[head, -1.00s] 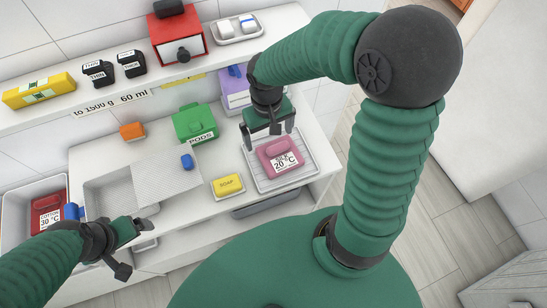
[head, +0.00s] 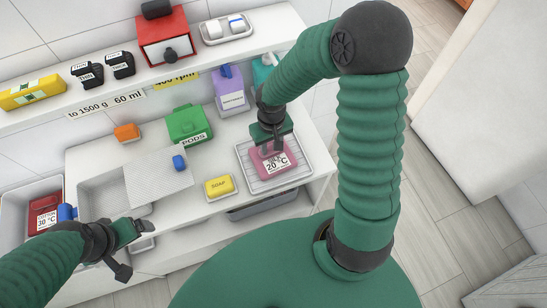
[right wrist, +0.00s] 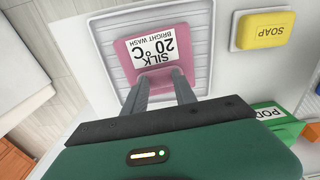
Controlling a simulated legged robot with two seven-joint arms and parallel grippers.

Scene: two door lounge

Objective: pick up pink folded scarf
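The pink folded scarf (head: 277,162) lies on a white ribbed tray (head: 298,178) at the right end of the counter. Its white label reads SILK, 20 °C, BRIGHT WASH in the right wrist view (right wrist: 158,48). My right gripper (head: 272,149) is down at the scarf's back edge. In the right wrist view its two fingers (right wrist: 160,80) stand close on either side of a narrow pink part of the scarf. The fingertips are partly hidden in the head view. My left gripper (head: 136,246) is open and empty over the counter's front left edge.
A yellow soap (head: 219,186) sits left of the tray. A green pods box (head: 188,124), a lilac container (head: 229,92) and a teal one (head: 263,70) stand behind. A blue item (head: 179,162) lies on the drainboard (head: 150,180). A shelf runs above.

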